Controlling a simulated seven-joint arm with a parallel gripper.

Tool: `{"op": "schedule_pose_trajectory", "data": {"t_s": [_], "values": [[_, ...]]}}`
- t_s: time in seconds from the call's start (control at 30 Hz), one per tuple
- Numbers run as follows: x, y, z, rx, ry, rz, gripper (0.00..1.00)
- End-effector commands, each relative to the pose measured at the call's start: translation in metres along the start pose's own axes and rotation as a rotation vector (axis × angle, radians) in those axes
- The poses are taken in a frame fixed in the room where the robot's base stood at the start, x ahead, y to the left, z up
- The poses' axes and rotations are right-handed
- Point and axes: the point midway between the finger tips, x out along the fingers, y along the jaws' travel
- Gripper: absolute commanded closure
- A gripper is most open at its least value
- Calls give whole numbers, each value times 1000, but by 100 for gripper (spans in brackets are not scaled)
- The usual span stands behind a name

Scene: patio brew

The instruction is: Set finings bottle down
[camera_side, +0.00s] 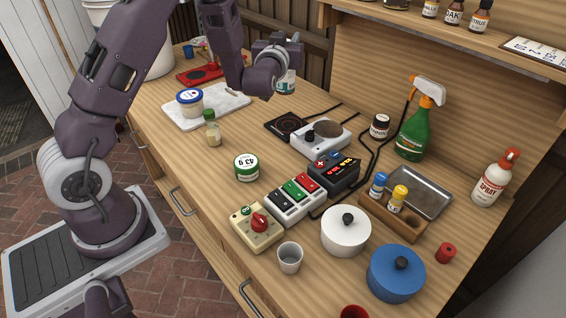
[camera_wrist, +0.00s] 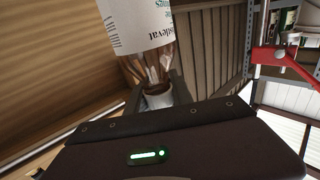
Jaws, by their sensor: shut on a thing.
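The finings bottle (camera_wrist: 138,28) fills the top of the wrist view, with a white label, dark print and a clear, brownish part below it. My gripper (camera_wrist: 156,88) is shut on this bottle, with a finger on each side. In the side view, my gripper (camera_side: 283,68) is at the back of the wooden worktop, and part of the bottle (camera_side: 286,84) shows below it with a white and teal label. My wrist hides much of the bottle there. I cannot tell whether its base touches the worktop.
A pale marble board (camera_side: 232,103) with a blue-lidded tub (camera_side: 190,101) lies to the left. A small green-capped bottle (camera_side: 213,130) stands in front. Bare wood lies between board and hot plate.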

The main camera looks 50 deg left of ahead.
Motion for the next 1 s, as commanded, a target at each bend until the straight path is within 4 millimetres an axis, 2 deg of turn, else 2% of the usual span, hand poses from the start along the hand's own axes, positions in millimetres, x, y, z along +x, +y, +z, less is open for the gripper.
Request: {"op": "schedule_pose_trajectory", "data": {"t_s": [0.13,0.2,0.3,0.4,0.47,0.57,0.67,0.77,0.9,1.0], "values": [[-60,49,8,2,-3,335,100],[-89,65,10,1,-3,461,100],[-119,79,11,0,-1,582,100],[-135,86,11,2,1,641,100],[-138,86,11,2,1,651,100],[-129,81,12,6,3,624,100],[-104,64,16,15,3,549,100],[-69,37,20,25,5,435,100],[-18,-15,27,27,3,245,100],[12,-55,30,19,2,117,100]]}}
